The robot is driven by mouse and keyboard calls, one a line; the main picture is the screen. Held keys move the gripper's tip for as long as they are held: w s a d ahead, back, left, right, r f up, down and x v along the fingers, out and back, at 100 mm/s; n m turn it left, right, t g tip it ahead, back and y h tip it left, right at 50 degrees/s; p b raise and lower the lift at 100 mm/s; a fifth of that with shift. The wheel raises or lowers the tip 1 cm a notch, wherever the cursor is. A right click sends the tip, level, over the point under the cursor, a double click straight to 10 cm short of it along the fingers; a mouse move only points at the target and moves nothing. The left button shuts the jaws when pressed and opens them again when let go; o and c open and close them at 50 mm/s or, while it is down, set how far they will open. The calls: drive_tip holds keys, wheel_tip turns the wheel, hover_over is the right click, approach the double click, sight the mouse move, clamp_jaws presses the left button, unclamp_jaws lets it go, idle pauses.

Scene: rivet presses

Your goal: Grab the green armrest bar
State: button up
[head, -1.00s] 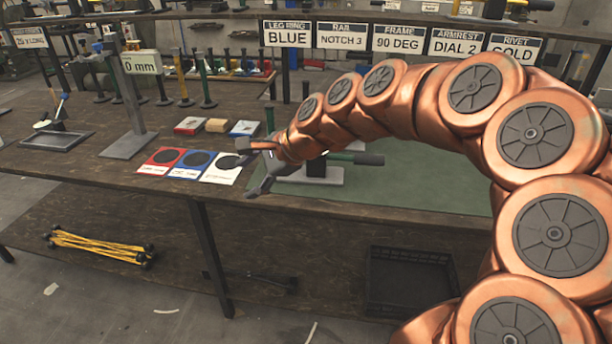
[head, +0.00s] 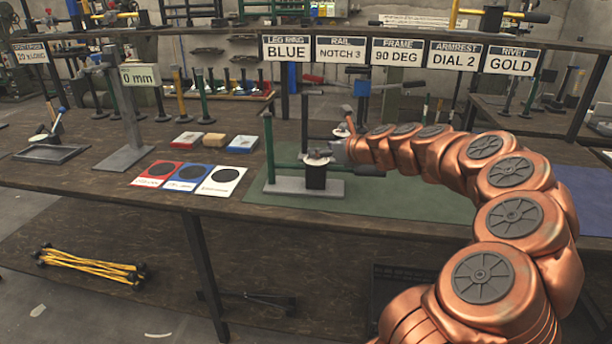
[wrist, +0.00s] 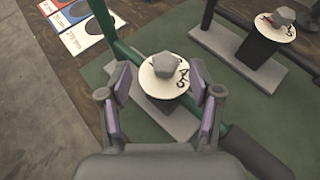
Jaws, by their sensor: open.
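The green armrest bar (head: 287,165) lies across a stand on the green mat, with a dark grip (head: 369,170) at its right end. In the wrist view the bar (wrist: 122,48) runs diagonally from upper left, passes behind a white dial (wrist: 152,87) with a grey knob, and ends in the dark grip (wrist: 255,152) at lower right. I cannot tell whether the fingers touch anything.
A second stand with a numbered dial (wrist: 268,28) is close by at upper right in the wrist view. A green upright post (head: 268,145) rises at the stand's left end. Three coloured cards (head: 190,177) lie to the left. The front of the green mat (head: 400,222) is clear.

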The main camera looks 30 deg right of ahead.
drive_tip(key=shift+w+d+f, duration=0.15)
drive_tip(key=shift+w+f, duration=0.9)
drive_tip(key=shift+w, duration=0.2)
drive_tip(key=shift+x, duration=0.9)
drive_tip(key=shift+r, duration=0.1)
drive_tip(key=shift+c, duration=0.2)
clamp_jaws()
